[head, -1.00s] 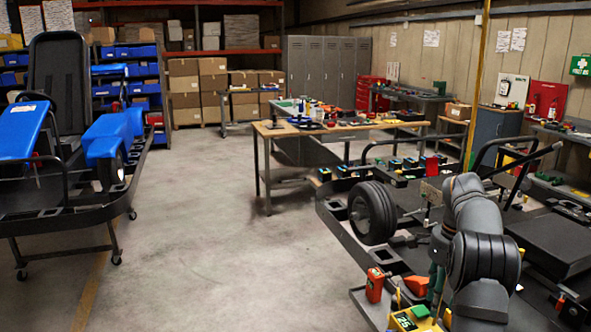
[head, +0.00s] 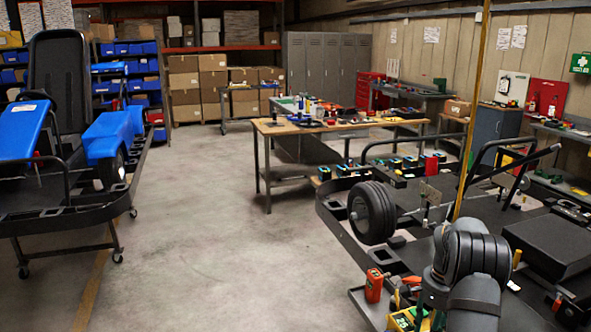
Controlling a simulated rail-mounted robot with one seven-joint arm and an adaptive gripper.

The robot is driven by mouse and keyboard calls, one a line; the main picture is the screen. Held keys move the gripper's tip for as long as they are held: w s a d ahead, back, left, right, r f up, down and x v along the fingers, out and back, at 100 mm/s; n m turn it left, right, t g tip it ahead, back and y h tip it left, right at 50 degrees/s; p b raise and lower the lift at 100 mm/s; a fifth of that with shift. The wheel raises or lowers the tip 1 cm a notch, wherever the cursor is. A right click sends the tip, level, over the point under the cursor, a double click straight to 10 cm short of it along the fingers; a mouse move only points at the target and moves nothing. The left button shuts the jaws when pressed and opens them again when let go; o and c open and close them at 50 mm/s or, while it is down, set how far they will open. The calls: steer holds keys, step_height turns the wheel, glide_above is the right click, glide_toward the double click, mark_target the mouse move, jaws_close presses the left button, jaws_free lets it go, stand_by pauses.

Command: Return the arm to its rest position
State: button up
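My arm (head: 470,265) shows at the lower right in the head view, folded with a dark rounded joint uppermost. It stands in front of the stripped kart chassis (head: 345,235) on its stand. My gripper cannot be made out; the arm's end is hidden behind its own links or lies below the picture, so what it holds, if anything, does not show.
A black wheel (head: 372,212) sits at the chassis's near left. An orange tool (head: 374,285) and a yellow-green case (head: 405,319) lie close left of my arm. A blue kart (head: 108,135) stands far left. A wooden-topped bench (head: 350,126) stands behind. The middle floor is clear.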

steer(key=n+p, duration=0.1)
steer(key=n, duration=0.2)
steer(key=n+p, duration=0.1)
steer(key=shift+r+n+p, duration=0.25)
steer(key=shift+n+p, duration=0.05)
steer(key=n+p, duration=0.3)
steer(key=n, duration=0.1)
steer(key=shift+r, duration=0.1)
steer(key=n+p, duration=0.4)
steer(key=n, duration=0.1)
steer(key=shift+n, duration=0.4)
steer(key=shift+f+n+p, duration=0.35)
steer(key=shift+n+p, duration=0.65)
steer(key=shift+n, duration=0.2)
steer(key=shift+w+r, duration=0.1)
